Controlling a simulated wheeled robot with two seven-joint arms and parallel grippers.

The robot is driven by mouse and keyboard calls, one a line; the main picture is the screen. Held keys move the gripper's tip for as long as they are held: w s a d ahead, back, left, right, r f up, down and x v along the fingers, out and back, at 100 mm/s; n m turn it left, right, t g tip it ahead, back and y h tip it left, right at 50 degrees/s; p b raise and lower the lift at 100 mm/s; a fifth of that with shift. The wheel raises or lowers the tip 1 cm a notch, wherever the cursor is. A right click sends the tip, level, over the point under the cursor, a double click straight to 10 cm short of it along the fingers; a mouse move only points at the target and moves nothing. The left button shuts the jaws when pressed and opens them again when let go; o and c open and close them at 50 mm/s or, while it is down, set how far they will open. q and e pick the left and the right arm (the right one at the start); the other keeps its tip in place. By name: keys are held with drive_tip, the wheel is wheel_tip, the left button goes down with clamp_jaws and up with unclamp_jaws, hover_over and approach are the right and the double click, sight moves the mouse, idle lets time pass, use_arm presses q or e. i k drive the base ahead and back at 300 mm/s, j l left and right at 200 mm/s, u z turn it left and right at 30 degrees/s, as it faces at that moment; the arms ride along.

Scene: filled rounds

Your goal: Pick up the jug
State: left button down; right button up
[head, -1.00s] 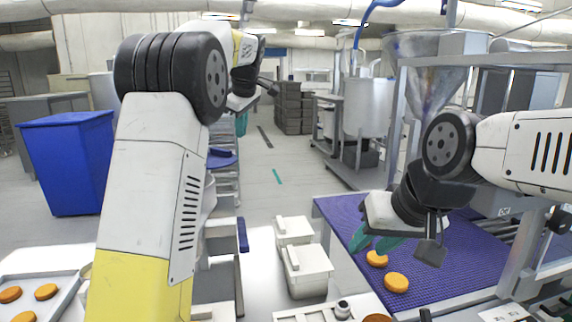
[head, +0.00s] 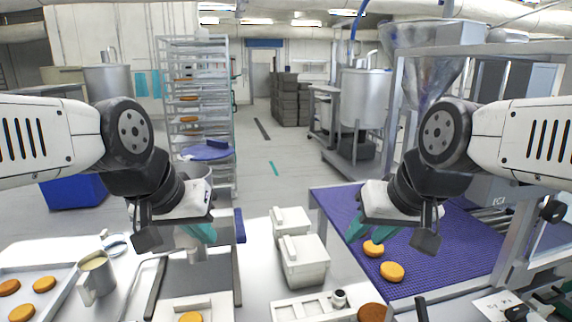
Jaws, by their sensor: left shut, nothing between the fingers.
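The jug (head: 97,282) is a grey metal one with a handle and a pale cream filling. It stands upright on the white worktop at the lower left of the head view, beside the tray of orange rounds. My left gripper (head: 202,234) hangs above the worktop to the right of the jug, clear of it. Its teal fingers are close together and hold nothing. My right gripper (head: 371,233) is over the near left part of the purple conveyor, far from the jug. Its teal fingers look apart, with nothing seen between them.
A tray (head: 50,306) with orange rounds is left of the jug. A curved metal tube (head: 140,275) lies right of it. White lidded tubs (head: 303,262) stand mid-table. A tall rack (head: 195,100) stands behind.

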sight(98, 279)
drive_tip(key=u, duration=1.6)
